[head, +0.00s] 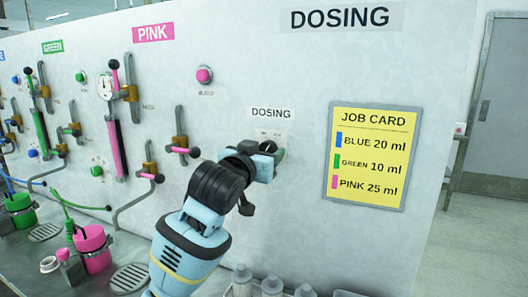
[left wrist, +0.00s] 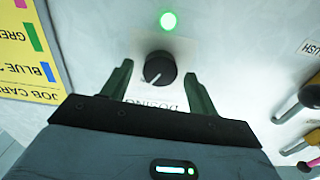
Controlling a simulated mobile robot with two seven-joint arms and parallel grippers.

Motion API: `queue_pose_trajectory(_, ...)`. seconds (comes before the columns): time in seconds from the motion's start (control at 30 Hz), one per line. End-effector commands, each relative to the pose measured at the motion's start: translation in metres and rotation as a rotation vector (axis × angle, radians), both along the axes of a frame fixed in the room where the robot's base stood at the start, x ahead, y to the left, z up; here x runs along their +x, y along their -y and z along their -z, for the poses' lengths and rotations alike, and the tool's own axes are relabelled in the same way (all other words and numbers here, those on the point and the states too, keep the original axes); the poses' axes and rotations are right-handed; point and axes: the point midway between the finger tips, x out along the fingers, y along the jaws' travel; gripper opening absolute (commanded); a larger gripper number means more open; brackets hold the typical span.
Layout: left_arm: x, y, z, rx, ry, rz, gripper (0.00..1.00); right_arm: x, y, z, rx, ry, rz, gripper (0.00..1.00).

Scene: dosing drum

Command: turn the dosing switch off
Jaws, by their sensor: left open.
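The dosing switch is a round black knob (left wrist: 160,68) on the wall panel, with a pale pointer mark toward the lower left in the left wrist view. A green lamp (left wrist: 168,20) glows beside it. My left gripper (left wrist: 157,73) is open, with one finger on each side of the knob; contact is not clear. My right gripper is not in view.
A yellow job card (head: 367,157) hangs right of the switch. Pink valve levers and pipes (head: 180,140) are on the panel to the left. A pink container (head: 92,248) stands on the counter, and pale bottles (head: 272,287) stand below my arm.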

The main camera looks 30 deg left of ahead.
Motion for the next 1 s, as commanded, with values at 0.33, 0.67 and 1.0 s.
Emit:
queue_pose_trajectory(0.33,0.0074,0.0,0.0003,0.0,0.0,0.001,0.59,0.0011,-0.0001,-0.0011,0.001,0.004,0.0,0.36)
queue_pose_trajectory(0.67,0.0073,-0.0002,0.0003,0.0,0.0,0.0,0.27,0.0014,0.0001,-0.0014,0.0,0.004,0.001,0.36)
queue_pose_trajectory(1.0,0.0072,0.0,0.0003,-0.024,0.001,0.001,0.15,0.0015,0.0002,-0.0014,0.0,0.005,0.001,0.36)
